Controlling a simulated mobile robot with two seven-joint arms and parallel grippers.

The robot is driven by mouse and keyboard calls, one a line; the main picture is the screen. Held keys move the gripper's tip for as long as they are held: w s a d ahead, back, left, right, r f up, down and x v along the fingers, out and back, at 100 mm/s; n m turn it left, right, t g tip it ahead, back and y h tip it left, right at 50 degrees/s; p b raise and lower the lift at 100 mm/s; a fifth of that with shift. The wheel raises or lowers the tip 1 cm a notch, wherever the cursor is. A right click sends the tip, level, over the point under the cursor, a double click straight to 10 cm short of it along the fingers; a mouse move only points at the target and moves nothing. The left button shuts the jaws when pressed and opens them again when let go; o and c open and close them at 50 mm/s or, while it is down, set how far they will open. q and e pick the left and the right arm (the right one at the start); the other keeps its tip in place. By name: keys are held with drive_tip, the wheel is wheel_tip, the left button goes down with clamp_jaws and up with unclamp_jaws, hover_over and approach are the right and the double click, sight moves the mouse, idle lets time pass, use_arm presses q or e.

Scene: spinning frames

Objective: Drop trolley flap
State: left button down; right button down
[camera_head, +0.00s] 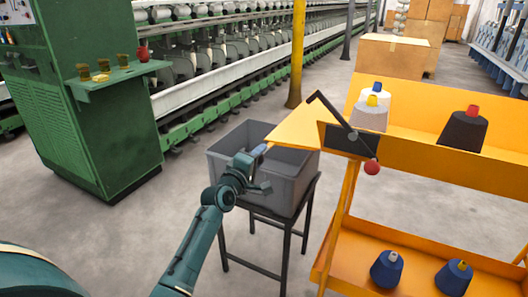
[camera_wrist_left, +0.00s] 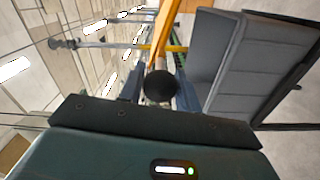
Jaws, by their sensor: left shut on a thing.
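The orange trolley (camera_head: 440,150) stands at the right with its flap (camera_head: 300,130) sticking out to the left, over the grey bin. My left gripper (camera_head: 258,154) is at the flap's outer left corner. In the left wrist view, its two blue fingers (camera_wrist_left: 159,88) are on either side of a round black knob (camera_wrist_left: 160,87), in line with the orange flap (camera_wrist_left: 167,28), and hold it. A dark lever (camera_head: 333,115) with a red ball (camera_head: 372,167) crosses the trolley's near corner by the flap. My right gripper is not in view.
The grey bin (camera_head: 290,190) on a dark stand (camera_head: 285,250) is under the flap, close to my left forearm. It also shows in the left wrist view (camera_wrist_left: 215,65). Yarn cones (camera_head: 465,130) stand on the trolley. A green machine (camera_head: 90,110) is at the left; the floor between is free.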

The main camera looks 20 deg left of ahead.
use_arm(q)
drive_tip(key=f+n, duration=0.1)
drive_tip(key=f, duration=0.1)
drive_tip(key=f+n+b, duration=0.1)
drive_tip(key=f+n, duration=0.1)
drive_tip(key=f+n+b, duration=0.1)
drive_tip(key=n, duration=0.1)
drive_tip(key=shift+a+f, duration=0.25)
drive_tip(key=shift+f, duration=0.15)
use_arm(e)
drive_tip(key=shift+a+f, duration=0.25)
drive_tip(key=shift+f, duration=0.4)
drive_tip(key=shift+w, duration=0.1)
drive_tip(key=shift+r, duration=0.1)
use_arm(q)
drive_tip(key=c, duration=1)
unclamp_jaws()
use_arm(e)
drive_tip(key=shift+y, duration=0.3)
use_arm(q)
drive_tip(key=s, duration=1.3)
drive_tip(key=shift+a, duration=0.2)
